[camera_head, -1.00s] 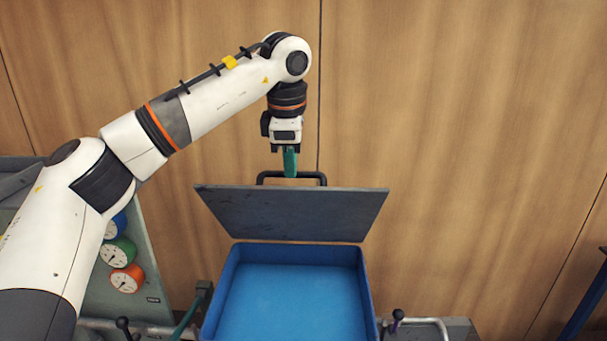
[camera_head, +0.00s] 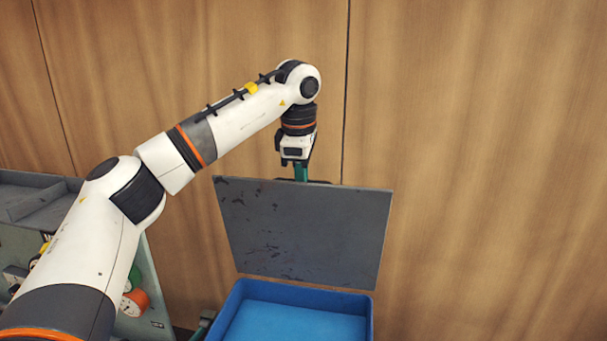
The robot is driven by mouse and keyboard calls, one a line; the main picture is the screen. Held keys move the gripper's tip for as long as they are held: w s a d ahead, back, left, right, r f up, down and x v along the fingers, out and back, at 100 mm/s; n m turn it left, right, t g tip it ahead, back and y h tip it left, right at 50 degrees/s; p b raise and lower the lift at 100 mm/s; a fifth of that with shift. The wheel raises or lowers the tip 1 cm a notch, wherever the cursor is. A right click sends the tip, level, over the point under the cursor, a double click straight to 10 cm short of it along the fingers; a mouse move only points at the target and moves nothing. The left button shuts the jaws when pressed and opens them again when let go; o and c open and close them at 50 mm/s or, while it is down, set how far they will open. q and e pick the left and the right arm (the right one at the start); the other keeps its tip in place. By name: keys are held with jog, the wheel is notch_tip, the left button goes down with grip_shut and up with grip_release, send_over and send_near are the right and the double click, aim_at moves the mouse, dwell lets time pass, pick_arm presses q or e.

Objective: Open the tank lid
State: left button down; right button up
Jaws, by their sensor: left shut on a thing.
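The tank lid (camera_head: 305,232) is a dark grey panel with worn marks. It stands raised and tilted at the back of the blue tank (camera_head: 300,293), so the tank's blue inside shows below it. My left gripper (camera_head: 301,174) is at the lid's top edge, shut on the dark lid handle (camera_head: 318,182). Most of the handle is hidden behind the lid's edge and the fingers. My right gripper is not in view.
A wooden panel wall (camera_head: 470,150) stands close behind the lid. A grey-green panel with gauges (camera_head: 135,302) stands at the left, partly behind my left arm. The space to the right of the lid looks clear.

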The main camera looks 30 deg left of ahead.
pick_arm(q)
jog(key=shift+f, duration=0.5)
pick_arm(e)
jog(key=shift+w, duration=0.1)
pick_arm(q)
jog(key=c, duration=1.6)
grip_release()
jog(key=shift+w, duration=0.1)
jog(key=shift+o, duration=0.7)
jog(key=shift+w+a+f, duration=0.1)
jog(key=shift+w+a, duration=0.05)
jog(key=shift+w, duration=0.15)
jog(key=shift+s+r, duration=0.1)
jog(key=shift+r, duration=0.3)
jog(key=b+v, duration=0.1)
jog(key=v, duration=1)
jog(key=shift+w, duration=0.3)
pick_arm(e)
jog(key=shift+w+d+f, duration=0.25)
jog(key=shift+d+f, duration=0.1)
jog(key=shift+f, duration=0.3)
pick_arm(q)
jog(key=shift+w, duration=0.15)
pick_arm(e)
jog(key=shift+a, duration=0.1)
